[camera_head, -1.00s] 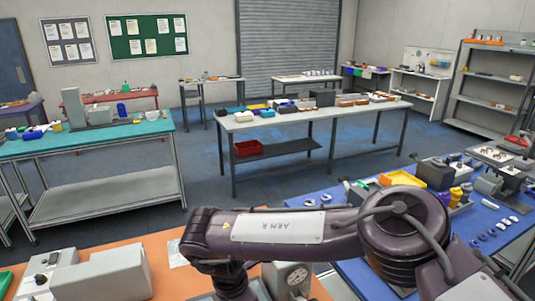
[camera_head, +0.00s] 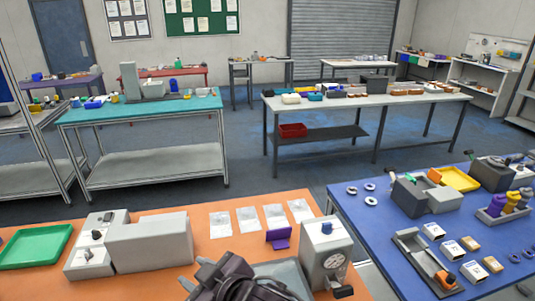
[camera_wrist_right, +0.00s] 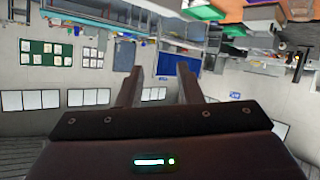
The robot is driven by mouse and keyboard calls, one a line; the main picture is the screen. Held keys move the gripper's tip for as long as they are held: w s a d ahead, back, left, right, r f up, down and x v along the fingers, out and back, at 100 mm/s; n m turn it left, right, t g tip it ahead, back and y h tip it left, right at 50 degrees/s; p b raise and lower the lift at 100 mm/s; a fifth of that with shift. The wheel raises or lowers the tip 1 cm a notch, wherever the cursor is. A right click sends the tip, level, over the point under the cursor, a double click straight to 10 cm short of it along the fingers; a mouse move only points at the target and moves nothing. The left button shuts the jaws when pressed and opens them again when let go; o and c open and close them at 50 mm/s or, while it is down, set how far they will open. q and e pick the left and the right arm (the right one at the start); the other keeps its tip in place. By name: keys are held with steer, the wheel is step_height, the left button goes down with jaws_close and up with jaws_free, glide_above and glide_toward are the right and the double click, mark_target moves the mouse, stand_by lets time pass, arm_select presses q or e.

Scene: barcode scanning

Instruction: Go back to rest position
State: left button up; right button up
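My right gripper (camera_head: 203,275) shows at the bottom edge of the head view, low in front of the orange table (camera_head: 180,216). In the right wrist view its two fingers (camera_wrist_right: 158,80) stand apart with nothing between them, so it is open and empty. That view is upside down, with the room's wall and boards behind the fingers. My left gripper and arm are not in the head view.
The orange table holds a green tray (camera_head: 37,246), a grey box machine (camera_head: 150,243), several white sheets, a purple stand (camera_head: 279,237) and a dial device (camera_head: 325,252). A blue table (camera_head: 385,235) with parts stands at the right. Floor shows between the tables.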

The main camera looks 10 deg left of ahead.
steer(key=w+d+f+m+h, duration=0.1)
steer(key=d+f+m+h, duration=0.25)
steer(key=d, duration=0.55)
steer(key=w+d+f+m+h, duration=0.15)
steer(key=d+f+m, duration=0.3)
steer(key=d, duration=0.55)
steer(key=s+d+f+m+g+h, duration=0.2)
steer(key=s+d+f+h, duration=0.15)
steer(key=s+d, duration=0.45)
steer(key=s+d+f+m+g+h, duration=0.1)
steer(key=s+d+f+m+h, duration=0.3)
steer(key=d, duration=0.8)
step_height(320, 180, down, 42)
steer(key=s+r+n+g+y+b, duration=0.1)
steer(key=s+n+g+b, duration=0.15)
steer(key=b, duration=0.65)
steer(key=s+d+f+b, duration=0.2)
steer(key=s+f, duration=0.7)
steer(key=f, duration=0.2)
steer(key=s+d+f+b, duration=0.1)
steer(key=s+f+b, duration=0.2)
steer(key=s+f, duration=0.6)
step_height(320, 180, down, 2)
steer(key=shift+s+d+f+m+g, duration=0.15)
steer(key=shift+s+d+m+g, duration=0.2)
steer(key=shift+d, duration=0.05)
